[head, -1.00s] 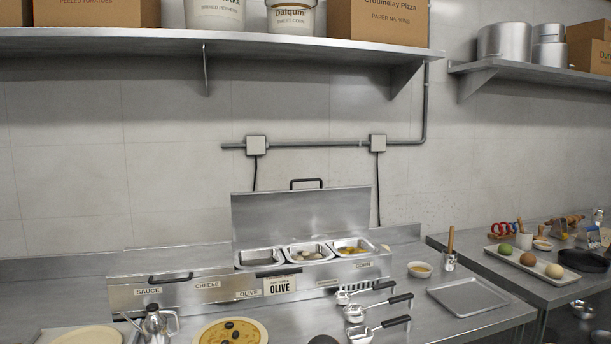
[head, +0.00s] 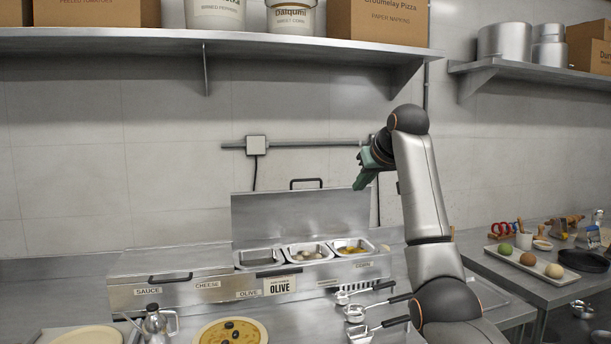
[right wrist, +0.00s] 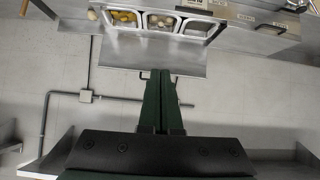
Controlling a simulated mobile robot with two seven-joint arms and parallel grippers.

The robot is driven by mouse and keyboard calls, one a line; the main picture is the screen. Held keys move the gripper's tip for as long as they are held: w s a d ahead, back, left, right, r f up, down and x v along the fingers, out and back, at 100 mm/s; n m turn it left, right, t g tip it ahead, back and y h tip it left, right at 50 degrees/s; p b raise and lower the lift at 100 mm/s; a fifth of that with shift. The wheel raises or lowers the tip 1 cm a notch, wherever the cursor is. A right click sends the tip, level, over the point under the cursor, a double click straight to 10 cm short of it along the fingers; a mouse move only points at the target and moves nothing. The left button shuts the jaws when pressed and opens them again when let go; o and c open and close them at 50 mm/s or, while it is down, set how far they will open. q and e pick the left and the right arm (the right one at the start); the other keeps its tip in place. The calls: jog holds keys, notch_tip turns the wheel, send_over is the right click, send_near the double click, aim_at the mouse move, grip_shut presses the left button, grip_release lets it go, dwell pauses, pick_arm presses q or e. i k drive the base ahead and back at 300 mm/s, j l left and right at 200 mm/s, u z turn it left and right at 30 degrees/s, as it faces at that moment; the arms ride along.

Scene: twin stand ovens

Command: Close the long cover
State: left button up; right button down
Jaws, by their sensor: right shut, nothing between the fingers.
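The long metal cover (head: 300,213) stands open and upright behind a row of three pans in the head view. Its dark handle (head: 306,183) is on the top edge. In the right wrist view, the cover (right wrist: 150,52) shows upside down beyond my fingers, with the handle partly hidden behind them. My left gripper is not in view.
A closed cover with a handle (head: 170,277) lies to the left. A shelf (head: 210,44) hangs above.

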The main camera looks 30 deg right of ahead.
aim_at(269, 214)
jog(key=i+l, duration=0.25)
jog(key=i, duration=0.25)
jog(key=i+l, duration=0.2)
jog(key=i, duration=0.25)
jog(key=i+l, duration=0.25)
jog(key=i, duration=0.25)
